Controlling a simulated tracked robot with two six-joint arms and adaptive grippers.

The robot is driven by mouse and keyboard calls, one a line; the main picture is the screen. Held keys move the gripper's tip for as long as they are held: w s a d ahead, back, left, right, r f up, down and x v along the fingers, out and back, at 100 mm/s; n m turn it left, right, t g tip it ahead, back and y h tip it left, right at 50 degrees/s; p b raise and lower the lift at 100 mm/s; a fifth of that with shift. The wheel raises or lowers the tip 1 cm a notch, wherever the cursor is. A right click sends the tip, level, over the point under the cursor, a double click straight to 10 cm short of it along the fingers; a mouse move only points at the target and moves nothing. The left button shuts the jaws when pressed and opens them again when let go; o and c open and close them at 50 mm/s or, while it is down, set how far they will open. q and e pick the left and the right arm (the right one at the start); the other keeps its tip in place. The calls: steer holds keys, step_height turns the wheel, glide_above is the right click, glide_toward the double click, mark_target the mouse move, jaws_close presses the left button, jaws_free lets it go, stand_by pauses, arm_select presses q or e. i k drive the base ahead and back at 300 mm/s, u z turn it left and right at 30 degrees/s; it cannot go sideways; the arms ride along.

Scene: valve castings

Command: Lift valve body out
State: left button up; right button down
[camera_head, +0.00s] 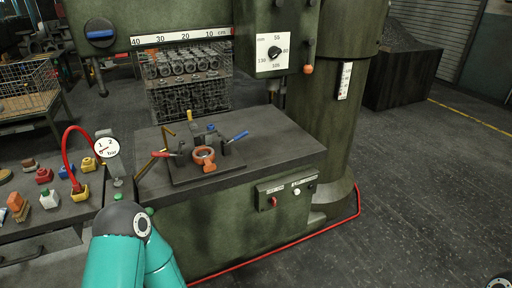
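An orange-brown valve body (204,156) with a round opening sits in a clamping fixture on a dark base plate (182,172) on the machine table. A toggle clamp with a red handle (161,154) stands on its left and one with a blue handle (239,136) on its right. Both handles point outward; whether their pads touch the valve body is too small to tell. My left arm (118,255) shows at the bottom left, with no gripper visible. Only a bit of my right arm (499,282) shows at the bottom right corner; its gripper is out of view.
A left bench (75,212) carries several coloured castings and a pressure gauge (106,147) with a red hose. A green machine column (330,110) stands behind the table's right side. A wire basket of parts (188,80) stands behind.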

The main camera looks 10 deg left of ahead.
mark_target(208, 167)
steer(key=z, duration=0.2)
steer(key=i, duration=1.9)
steer(key=u, duration=0.85)
steer(key=k, duration=0.8)
steer(key=u, duration=0.1)
steer(key=i, duration=0.85)
steer(key=z, duration=0.05)
